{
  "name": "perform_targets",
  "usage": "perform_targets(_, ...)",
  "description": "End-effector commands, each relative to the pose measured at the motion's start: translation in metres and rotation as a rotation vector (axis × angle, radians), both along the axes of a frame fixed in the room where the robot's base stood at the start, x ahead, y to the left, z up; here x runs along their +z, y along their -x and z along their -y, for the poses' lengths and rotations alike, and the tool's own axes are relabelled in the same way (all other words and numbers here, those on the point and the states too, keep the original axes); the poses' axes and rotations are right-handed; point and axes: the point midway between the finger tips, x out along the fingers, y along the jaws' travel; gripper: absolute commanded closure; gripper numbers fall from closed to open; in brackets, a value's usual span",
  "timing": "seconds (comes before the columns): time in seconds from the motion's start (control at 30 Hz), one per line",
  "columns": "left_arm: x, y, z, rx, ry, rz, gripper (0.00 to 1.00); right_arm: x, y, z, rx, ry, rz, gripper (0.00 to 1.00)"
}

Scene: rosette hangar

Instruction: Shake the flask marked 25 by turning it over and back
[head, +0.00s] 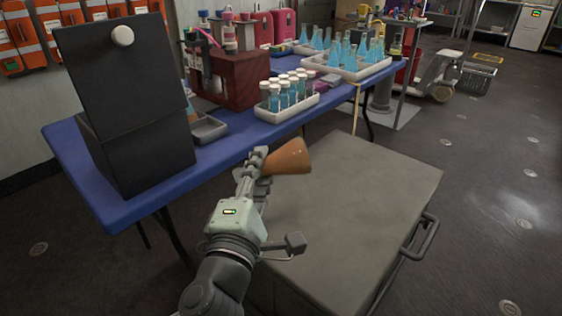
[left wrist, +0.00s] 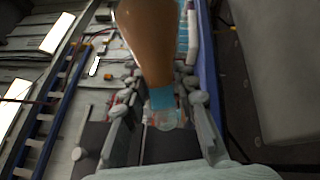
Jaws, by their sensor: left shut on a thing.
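A conical flask (head: 290,157) of orange-brown liquid is in my left gripper (head: 263,162). In the head view it lies tilted on its side, with its wide base pointing right and its neck at the fingers. In the left wrist view the flask's brown body (left wrist: 150,35) fills the top middle. Its neck, with a blue band, is between the fingers of my left gripper (left wrist: 162,95). The flask is held clear of the table, and I cannot read any number on it. My right gripper is not in view.
A grey-topped cart (head: 360,190) stands below and right of the flask, its top bare. The blue table (head: 90,180) behind holds a black board-like box (head: 130,100), a white rack of capped blue vials (head: 302,109) and trays of blue flasks. Dark floor is open at right.

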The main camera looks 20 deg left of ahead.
Motion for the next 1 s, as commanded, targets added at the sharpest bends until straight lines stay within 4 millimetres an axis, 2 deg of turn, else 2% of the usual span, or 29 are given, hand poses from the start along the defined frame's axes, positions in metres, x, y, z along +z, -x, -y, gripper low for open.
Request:
perform_targets(0.03,0.013,0.0,0.0,-0.001,-0.035,-0.021,1.0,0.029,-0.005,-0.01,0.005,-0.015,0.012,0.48)
perform_targets(0.3,0.014,0.0,0.0,-0.001,-0.206,-0.118,1.0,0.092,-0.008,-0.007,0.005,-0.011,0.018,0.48)
perform_targets(0.33,0.005,0.0,0.0,-0.001,-0.234,-0.13,1.0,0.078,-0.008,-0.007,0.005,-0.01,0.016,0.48)
perform_targets(0.37,0.003,0.0,0.0,-0.001,-0.264,-0.146,1.0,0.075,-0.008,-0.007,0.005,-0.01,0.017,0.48)
perform_targets(0.67,0.004,-0.001,0.0,0.0,-0.425,-0.24,1.0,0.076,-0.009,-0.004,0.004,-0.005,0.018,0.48)
perform_targets(1.0,0.004,-0.001,0.001,0.0,-0.831,-0.475,1.0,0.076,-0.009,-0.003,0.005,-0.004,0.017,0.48)
